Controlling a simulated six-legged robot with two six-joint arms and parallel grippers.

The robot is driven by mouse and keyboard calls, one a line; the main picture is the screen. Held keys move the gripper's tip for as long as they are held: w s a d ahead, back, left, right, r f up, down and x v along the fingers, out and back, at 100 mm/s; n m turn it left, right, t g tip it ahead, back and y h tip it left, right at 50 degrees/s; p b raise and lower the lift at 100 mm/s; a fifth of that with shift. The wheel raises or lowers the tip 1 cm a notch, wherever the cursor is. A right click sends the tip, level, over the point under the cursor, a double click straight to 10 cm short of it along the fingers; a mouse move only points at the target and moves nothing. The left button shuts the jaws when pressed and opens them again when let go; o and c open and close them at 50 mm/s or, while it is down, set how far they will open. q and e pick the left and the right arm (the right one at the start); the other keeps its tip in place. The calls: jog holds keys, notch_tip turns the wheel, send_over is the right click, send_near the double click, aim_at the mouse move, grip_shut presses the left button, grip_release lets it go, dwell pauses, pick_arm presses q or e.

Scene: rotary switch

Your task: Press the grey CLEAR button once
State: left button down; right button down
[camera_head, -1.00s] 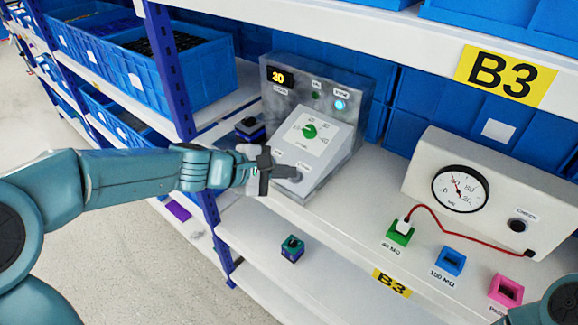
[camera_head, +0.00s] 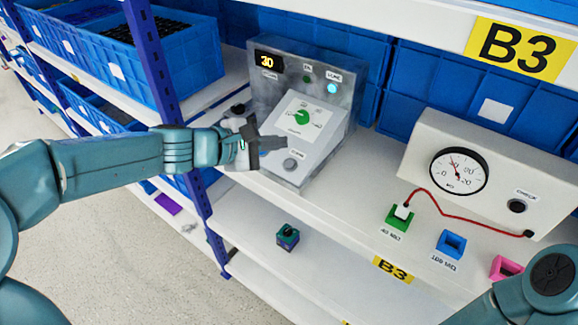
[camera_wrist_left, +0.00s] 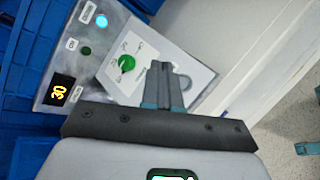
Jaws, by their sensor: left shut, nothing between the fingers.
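The grey CLEAR button (camera_head: 290,165) is a round button low on the sloped front of the grey control box (camera_head: 339,122). My left gripper (camera_head: 284,143) is shut and empty, with its fingertips just above the button in the picture, apparently off it. In the left wrist view the shut fingers (camera_wrist_left: 162,68) point at the white panel, and the round grey button (camera_wrist_left: 184,82) shows beside them, partly covered. The box has a green rotary knob (camera_head: 306,118), a display (camera_head: 269,62) reading 30 and a lit cyan lamp (camera_head: 331,88). My right gripper is out of view.
A gauge box (camera_head: 490,175) stands at right, with a red cable to a green socket (camera_head: 399,217). Blue (camera_head: 451,243) and pink (camera_head: 506,267) sockets sit nearby. A shelf post (camera_head: 165,90) stands left of the control box. Blue bins line the back.

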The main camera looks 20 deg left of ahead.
aim_at(289, 164)
pick_arm(q)
jog(key=f+b, duration=0.1)
jog(key=f, duration=0.1)
jog(key=w+f+b, duration=0.1)
jog(key=f+b, duration=0.1)
jog(key=w+f+b, duration=0.1)
jog(key=f, duration=0.1)
jog(key=shift+w+d, duration=0.15)
jog(key=shift+d, duration=0.15)
dwell(1.7)
jog(key=shift+w+f+b, duration=0.2)
jog(key=shift+f+b, duration=0.2)
jog(key=shift+b, duration=0.25)
jog(key=shift+w+d+f+b, duration=0.1)
jog(key=shift+f+b, duration=0.35)
dwell(0.4)
jog(key=shift+r, duration=0.1)
jog(key=shift+s+r+p, duration=0.3)
jog(key=shift+r+p, duration=0.2)
jog(key=shift+r, duration=0.2)
jog(key=shift+r, duration=0.1)
